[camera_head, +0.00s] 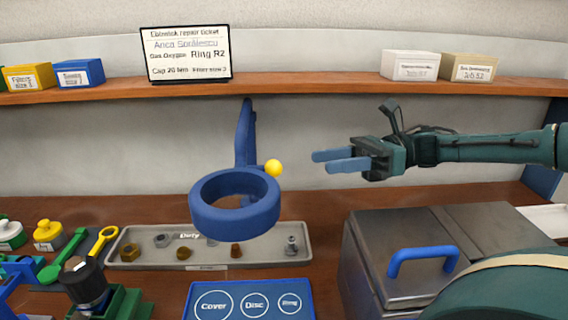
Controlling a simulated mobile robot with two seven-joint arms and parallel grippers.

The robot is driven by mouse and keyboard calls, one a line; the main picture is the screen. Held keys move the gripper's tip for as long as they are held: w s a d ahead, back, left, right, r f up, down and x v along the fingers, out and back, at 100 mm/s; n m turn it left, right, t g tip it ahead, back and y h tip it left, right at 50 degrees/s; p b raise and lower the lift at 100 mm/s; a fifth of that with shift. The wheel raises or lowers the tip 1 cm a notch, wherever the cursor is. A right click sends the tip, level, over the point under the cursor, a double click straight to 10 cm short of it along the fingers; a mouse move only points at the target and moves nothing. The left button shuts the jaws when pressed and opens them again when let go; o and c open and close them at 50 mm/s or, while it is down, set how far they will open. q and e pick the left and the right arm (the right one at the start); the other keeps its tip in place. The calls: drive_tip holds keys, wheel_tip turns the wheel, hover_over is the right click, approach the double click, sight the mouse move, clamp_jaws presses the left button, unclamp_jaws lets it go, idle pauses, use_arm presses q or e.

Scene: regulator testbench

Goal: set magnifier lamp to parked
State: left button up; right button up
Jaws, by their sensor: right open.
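The magnifier lamp (234,217) is a blue ring on a blue upright arm (244,132), over the middle of the bench. A yellow ball knob (273,168) sits at the right of the ring, by the arm. My right gripper (322,161) comes in from the right with its two blue fingers pointing left at the knob. The fingers are apart and empty, a short gap to the right of the knob. My left gripper is not in view.
Below the ring lies a grey tray (130,255) with small metal parts. A blue board (203,309) is in front. A metal box with a blue handle (422,252) stands at the right. A shelf (310,80) with boxes and a ticket runs behind. Tools and a black-topped part crowd the left.

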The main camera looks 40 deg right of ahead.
drive_tip(key=p, duration=0.1)
approach(245, 145)
drive_tip(key=a+f, duration=0.2)
drive_tip(key=a, duration=0.1)
drive_tip(key=a+f, duration=0.1)
drive_tip(key=a, duration=0.1)
drive_tip(key=shift+s+f, duration=0.15)
drive_tip(key=shift+s, duration=0.2)
drive_tip(key=shift+d, duration=0.1)
drive_tip(key=shift+c, duration=0.2)
clamp_jaws()
